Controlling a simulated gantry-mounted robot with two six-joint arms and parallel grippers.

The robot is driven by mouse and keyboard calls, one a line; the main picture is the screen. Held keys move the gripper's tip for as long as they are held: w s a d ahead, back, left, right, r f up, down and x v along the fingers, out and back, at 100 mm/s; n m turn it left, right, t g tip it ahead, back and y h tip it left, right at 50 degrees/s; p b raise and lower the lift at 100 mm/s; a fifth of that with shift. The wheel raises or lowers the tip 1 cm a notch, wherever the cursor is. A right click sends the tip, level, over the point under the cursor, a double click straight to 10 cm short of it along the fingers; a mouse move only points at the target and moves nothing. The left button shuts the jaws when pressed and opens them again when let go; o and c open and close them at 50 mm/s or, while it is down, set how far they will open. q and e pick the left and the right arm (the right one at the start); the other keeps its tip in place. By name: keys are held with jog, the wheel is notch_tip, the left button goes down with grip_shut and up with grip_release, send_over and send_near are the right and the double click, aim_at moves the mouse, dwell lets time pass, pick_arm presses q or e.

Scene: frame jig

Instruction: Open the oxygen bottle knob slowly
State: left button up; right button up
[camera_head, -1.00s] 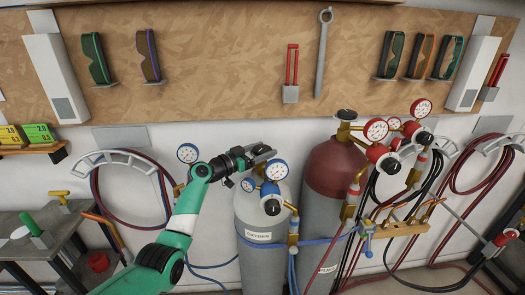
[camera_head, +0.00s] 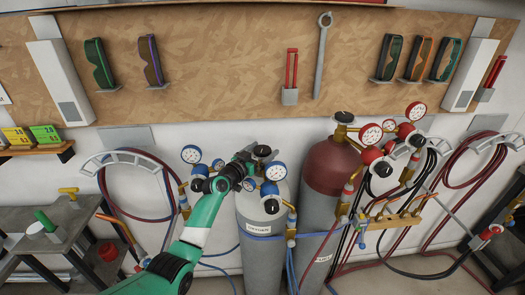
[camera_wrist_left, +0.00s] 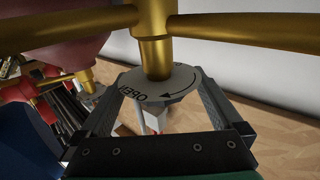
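The oxygen bottle (camera_head: 252,262) is the grey cylinder labelled OXYGEN in the middle of the head view. Its knob (camera_head: 262,150) is on top. In the left wrist view the knob (camera_wrist_left: 155,86) is a grey disc marked OPEN with a curved arrow, beside a brass stem. My left gripper (camera_head: 249,158) is at the knob, reaching from the lower left. In the wrist view its two fingers (camera_wrist_left: 158,88) stand on either side of the disc and appear to touch its edges. My right gripper is not in view.
Blue-rimmed gauges (camera_head: 276,171) and a regulator sit close beside my left gripper. A red-topped cylinder (camera_head: 331,168) with red gauges stands to the right. Hoses hang on the wall (camera_head: 120,158) and around the bottles. A workbench (camera_head: 48,240) stands at the left.

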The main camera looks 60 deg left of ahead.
pick_arm(q)
jog(key=shift+s+d, duration=0.1)
jog(key=shift+s, duration=0.2)
jog(key=p+v, duration=0.2)
jog(key=v, duration=0.9)
jog(key=shift+p, duration=0.3)
jog(key=shift+d, duration=0.1)
